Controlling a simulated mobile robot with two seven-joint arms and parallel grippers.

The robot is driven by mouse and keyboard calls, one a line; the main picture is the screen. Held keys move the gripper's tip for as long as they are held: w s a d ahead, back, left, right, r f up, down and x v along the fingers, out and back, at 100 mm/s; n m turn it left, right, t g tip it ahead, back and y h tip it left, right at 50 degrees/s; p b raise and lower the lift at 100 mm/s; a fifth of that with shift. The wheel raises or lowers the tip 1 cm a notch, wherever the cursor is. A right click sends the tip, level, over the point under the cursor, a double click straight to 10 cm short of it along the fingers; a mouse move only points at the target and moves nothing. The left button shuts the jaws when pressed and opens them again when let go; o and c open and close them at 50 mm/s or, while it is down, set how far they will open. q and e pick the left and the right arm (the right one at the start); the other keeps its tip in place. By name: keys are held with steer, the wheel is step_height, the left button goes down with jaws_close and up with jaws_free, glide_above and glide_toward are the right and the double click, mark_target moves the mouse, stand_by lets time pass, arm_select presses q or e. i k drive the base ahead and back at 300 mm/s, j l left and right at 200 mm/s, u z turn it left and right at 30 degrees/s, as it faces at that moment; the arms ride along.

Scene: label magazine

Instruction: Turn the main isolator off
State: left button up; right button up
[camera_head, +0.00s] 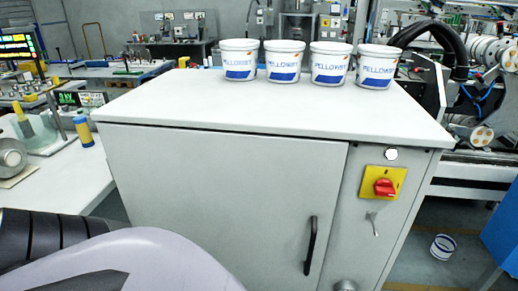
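The main isolator (384,187) is a red rotary knob on a yellow plate (374,177). It sits on the narrow right front panel of a white cabinet (225,205). The knob's handle looks roughly horizontal, tilted slightly. A small key (374,222) hangs below the plate, and a white round button or lamp (391,154) sits above it. My arm comes in at the lower left, in front of the cabinet door and well apart from the isolator. Neither gripper shows its fingertips in this view.
Several white tubs with blue labels (283,62) stand along the back of the cabinet top. The door has a black vertical handle (311,245) left of the isolator panel. A white bucket (443,246) lies on the floor at right. Space before the isolator looks clear.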

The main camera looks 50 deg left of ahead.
mark_target(384, 188)
steer(key=i+l+u, duration=0.1)
steer(key=u, duration=1.1)
steer(key=l+u, duration=0.4)
steer(key=k+l+u, duration=0.1)
steer(key=l+u, duration=0.25)
steer(key=k+l+u, duration=0.2)
steer(key=l+u, duration=0.2)
steer(key=l, duration=0.2)
steer(key=k+l, duration=0.15)
steer(key=l, duration=0.2)
steer(key=k+l, duration=0.1)
steer(key=l, duration=0.25)
steer(key=k, duration=1)
